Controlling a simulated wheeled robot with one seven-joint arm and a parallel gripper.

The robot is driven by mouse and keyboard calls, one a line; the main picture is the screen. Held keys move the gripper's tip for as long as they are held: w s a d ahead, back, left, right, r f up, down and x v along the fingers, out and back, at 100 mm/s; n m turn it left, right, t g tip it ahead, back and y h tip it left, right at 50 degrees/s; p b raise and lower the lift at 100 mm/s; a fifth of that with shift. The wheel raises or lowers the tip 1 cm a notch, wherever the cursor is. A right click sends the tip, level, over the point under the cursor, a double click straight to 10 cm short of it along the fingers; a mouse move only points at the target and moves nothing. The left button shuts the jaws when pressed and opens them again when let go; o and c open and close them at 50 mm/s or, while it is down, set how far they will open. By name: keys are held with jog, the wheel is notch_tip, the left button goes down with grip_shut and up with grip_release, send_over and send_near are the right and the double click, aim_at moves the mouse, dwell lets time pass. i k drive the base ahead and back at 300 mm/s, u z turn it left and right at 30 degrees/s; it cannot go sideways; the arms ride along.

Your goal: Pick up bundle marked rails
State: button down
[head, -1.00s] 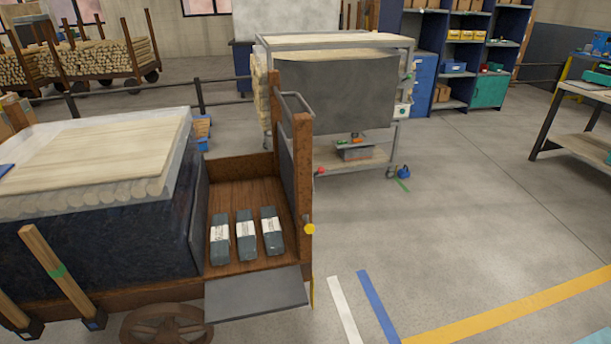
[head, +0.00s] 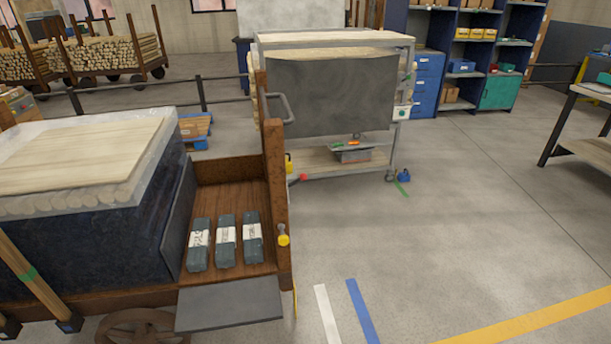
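Three dark grey bundles with white paper bands lie side by side on the brown wooden bed of a cart (head: 232,179). They are the left bundle (head: 197,258), the middle bundle (head: 225,255) and the right bundle (head: 252,252). Each band carries dark writing, too small for me to read, so I cannot tell which one is marked rails. The bundles lie apart from each other, with narrow gaps. My gripper is not in view.
A grey flap (head: 230,304) slopes down at the cart's near edge. A wooden post (head: 276,190) stands at its right. A wrapped plank stack (head: 75,165) is at the left. A grey rack (head: 330,95) stands behind.

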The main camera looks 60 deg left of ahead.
aim_at(200, 246)
jog(key=u, duration=0.05)
jog(key=i, duration=2.8)
jog(key=u, duration=3.4)
jog(key=i, duration=1)
jog(key=z, duration=0.1)
